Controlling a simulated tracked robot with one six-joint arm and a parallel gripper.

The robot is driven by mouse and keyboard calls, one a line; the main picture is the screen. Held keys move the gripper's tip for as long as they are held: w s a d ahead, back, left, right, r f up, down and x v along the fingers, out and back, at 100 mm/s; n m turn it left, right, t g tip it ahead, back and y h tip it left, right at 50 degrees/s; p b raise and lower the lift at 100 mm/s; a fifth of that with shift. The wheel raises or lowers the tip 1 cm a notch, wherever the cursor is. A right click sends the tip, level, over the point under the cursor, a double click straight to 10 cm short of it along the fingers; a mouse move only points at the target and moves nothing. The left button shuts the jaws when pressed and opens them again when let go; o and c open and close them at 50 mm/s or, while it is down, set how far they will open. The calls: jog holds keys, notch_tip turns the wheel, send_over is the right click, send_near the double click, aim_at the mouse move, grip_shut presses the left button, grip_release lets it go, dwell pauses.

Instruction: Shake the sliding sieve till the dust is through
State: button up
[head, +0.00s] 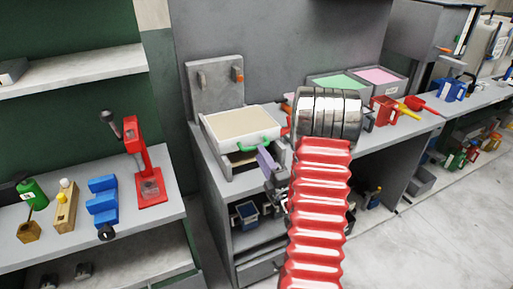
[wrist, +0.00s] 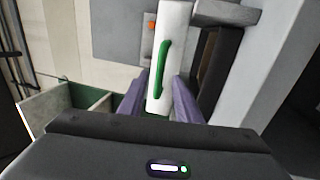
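The sliding sieve (head: 228,146) is a white box with a beige layer in it, set in a grey frame on the bench in the head view. A green handle (head: 252,146) is on its front. The white front and green handle (wrist: 162,66) also show in the wrist view. My gripper (head: 263,154) has purple fingers just in front of the handle. In the wrist view my gripper (wrist: 160,82) is open, with one finger on each side of the handle's line and clear gaps. I cannot tell how far the handle reaches between them.
A grey upright plate (head: 214,90) with an orange knob (head: 237,75) stands behind the sieve. Green (head: 338,84) and pink (head: 381,76) trays lie to the right. A red press (head: 144,165) and blue block (head: 102,202) stand on the left bench. My red arm hides part of the bench.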

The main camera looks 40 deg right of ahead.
jog(key=shift+x, duration=2.55)
jog(key=shift+c, duration=0.3)
grip_shut()
jog(key=shift+f, duration=0.1)
